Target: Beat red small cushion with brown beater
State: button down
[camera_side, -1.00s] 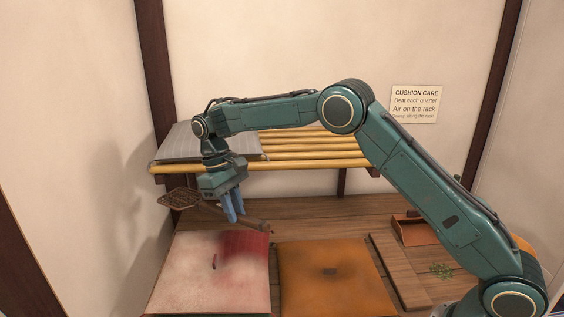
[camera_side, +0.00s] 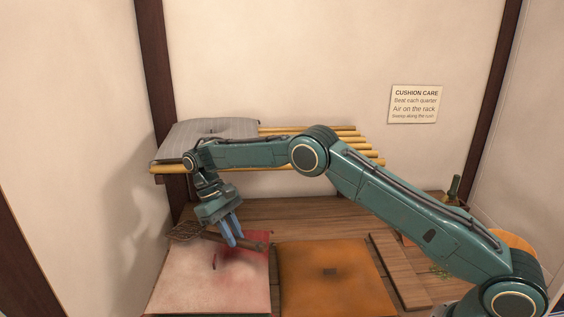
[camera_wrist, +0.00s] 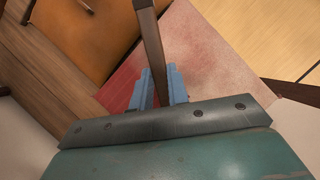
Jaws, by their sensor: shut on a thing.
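The red small cushion (camera_side: 200,285) lies flat at the lower left of the side view. Its surface is mostly pale and dusty, with red showing at the upper right part. It also shows in the wrist view (camera_wrist: 205,50). My gripper (camera_side: 231,240) is shut on the handle of the brown beater (camera_side: 186,231), over the cushion's back part. The beater's woven head points left, near the cushion's back left corner. I cannot tell whether the beater touches the cushion. In the wrist view the handle (camera_wrist: 151,45) runs up from between my blue fingers (camera_wrist: 160,88); the head is out of view.
An orange cushion (camera_side: 310,285) lies right of the red one. A grey cushion (camera_side: 195,135) rests on the yellow slatted rack (camera_side: 310,131) behind. A wooden board (camera_side: 398,270), a dark green bottle (camera_side: 455,187) and a sign (camera_side: 415,104) are to the right.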

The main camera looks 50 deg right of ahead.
jog(key=shift+s+d+r+t, duration=0.1)
jog(key=shift+s+r+t, duration=0.2)
jog(key=shift+r, duration=1.05)
jog(key=shift+s+a+r+t, duration=0.15)
jog(key=shift+r+t, duration=0.2)
jog(key=shift+r, duration=1)
jog(key=shift+s+d+r+t, duration=0.2)
jog(key=shift+r+t, duration=0.15)
jog(key=shift+r, duration=1)
jog(key=f, duration=0.2)
jog(key=w+f+g, duration=0.1)
jog(key=f, duration=0.2)
jog(key=f+g, duration=0.1)
jog(key=f, duration=0.2)
jog(key=shift+w+f, duration=0.1)
jog(key=shift+w, duration=0.1)
jog(key=shift+s+r+t, duration=0.2)
jog(key=shift+r+t, duration=0.15)
jog(key=shift+r, duration=1)
jog(key=shift+s+r+t, duration=0.25)
jog(key=shift+r+t, duration=0.05)
jog(key=shift+r, duration=1.1)
jog(key=shift+s+r+t, duration=0.2)
jog(key=shift+r+t, duration=0.15)
jog(key=shift+r, duration=1)
jog(key=shift+f, duration=0.1)
